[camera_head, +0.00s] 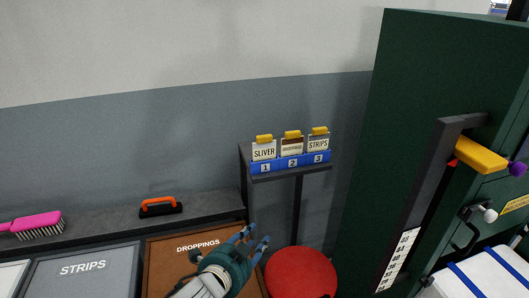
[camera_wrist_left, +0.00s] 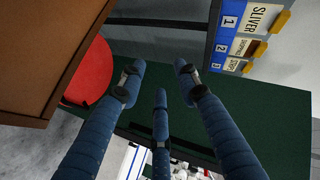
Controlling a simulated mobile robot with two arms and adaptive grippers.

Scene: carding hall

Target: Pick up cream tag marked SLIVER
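The cream tag marked SLIVER (camera_head: 264,152) stands in slot 1 of a blue rack (camera_head: 290,162), with a yellow grip on its top edge. The rack sits on a small dark stand. In the left wrist view the SLIVER tag (camera_wrist_left: 265,17) is at the upper right, turned sideways. My left gripper (camera_head: 253,238) is below the rack in the head view, in front of the DROPPINGS bin. In the left wrist view its blue fingers (camera_wrist_left: 160,76) are spread with nothing between them. My right gripper is not in view.
A DROPPINGS tag (camera_head: 292,148) and a STRIPS tag (camera_head: 318,144) stand to the right in slots 2 and 3. A round red top (camera_head: 300,274) is below the rack. A large green machine (camera_head: 400,110) rises at right. A ledge holds an orange-handled tool (camera_head: 160,207) and pink brush (camera_head: 38,225).

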